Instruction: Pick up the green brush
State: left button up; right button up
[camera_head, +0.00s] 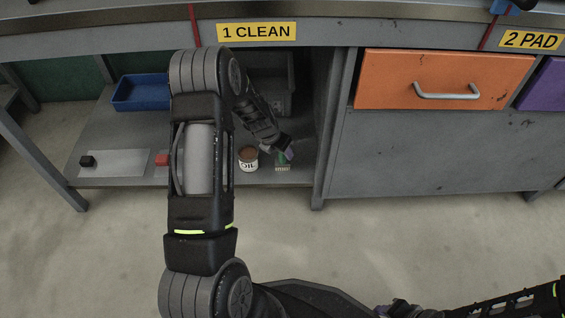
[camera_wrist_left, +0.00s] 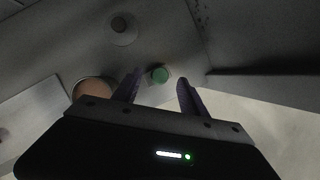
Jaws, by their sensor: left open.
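The green brush (camera_head: 282,160) stands on the lower shelf under the bench, with pale bristles at its bottom. In the left wrist view its round green end (camera_wrist_left: 159,74) shows between the finger tips. My left gripper (camera_head: 287,151) is right at the brush's top in the head view, partly covering it. In the left wrist view my left gripper (camera_wrist_left: 158,82) is open, with one finger on each side of the green end. I cannot tell whether the fingers touch it. My right arm shows at the bottom right, but its fingers do not show.
A brown-topped can (camera_head: 248,160) stands just left of the brush, close to one finger in the wrist view. The cabinet side wall (camera_head: 325,130) rises close on the right. A red block (camera_head: 161,159), black block (camera_head: 87,161), blue tray (camera_head: 140,92) and dark bin (camera_head: 272,82) share the shelf.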

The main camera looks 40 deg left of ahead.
aim_at(283, 159)
pick_arm(q)
jog(key=b+x, duration=0.1)
jog(key=x, duration=0.2)
jog(key=shift+w+a+f, duration=0.1)
jog(key=shift+w+f, duration=0.05)
jog(key=shift+f, duration=0.15)
jog(key=shift+c, duration=0.3)
grip_shut()
dwell(0.4)
